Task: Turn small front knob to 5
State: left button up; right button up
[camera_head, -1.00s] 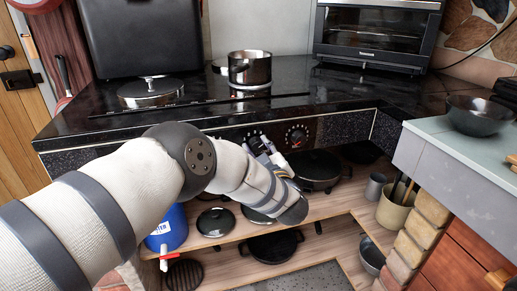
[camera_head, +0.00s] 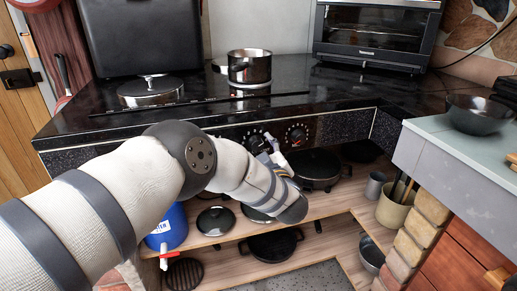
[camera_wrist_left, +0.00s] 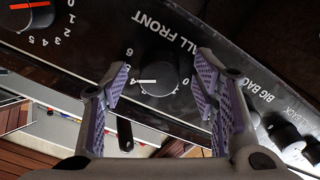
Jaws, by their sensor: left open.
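In the left wrist view, the small front knob (camera_wrist_left: 159,73) is a round black knob beneath a label partly reading "ALL FRONT". Its white mark points left, near a digit that looks like 4. My left gripper (camera_wrist_left: 158,82) is open, with its purple-padded fingers on either side of the knob and visible gaps between. I cannot tell how deep the fingertips reach. In the head view, my left gripper (camera_head: 272,150) is small and partly hidden by my arm, just in front of the stove's control panel. My right gripper is not in view.
A knob with a red mark (camera_head: 297,135) sits beside the gripper; more knobs (camera_wrist_left: 285,136) show at the wrist view's right. A pot (camera_head: 249,68) and lidded pan (camera_head: 150,90) stand on the black stovetop (camera_head: 200,115). Pans fill the shelf below.

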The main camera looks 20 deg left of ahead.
pick_arm(q)
jog(key=v, duration=1.2)
jog(key=s+a+f+m+g+h+p, duration=0.2)
jog(key=s+f+m+g+h, duration=0.25)
jog(key=s+f, duration=0.6)
jog(key=s+a+f+m+g+h+p, duration=0.25)
jog(key=s+f+m+h, duration=0.3)
jog(key=s+f, duration=0.5)
jog(key=s+a+g, duration=0.1)
jog(key=s+g, duration=0.2)
jog(key=s, duration=0.7)
jog(key=s+a+r+m+g, duration=0.1)
jog(key=s+g, duration=0.3)
jog(key=s, duration=0.6)
jog(key=s+a+r+m+g, duration=0.1)
jog(key=s+a+g, duration=0.2)
jog(key=s, duration=0.7)
jog(key=shift+s+g+p, duration=0.2)
jog(key=shift+g+p, duration=0.1)
jog(key=shift+p, duration=0.1)
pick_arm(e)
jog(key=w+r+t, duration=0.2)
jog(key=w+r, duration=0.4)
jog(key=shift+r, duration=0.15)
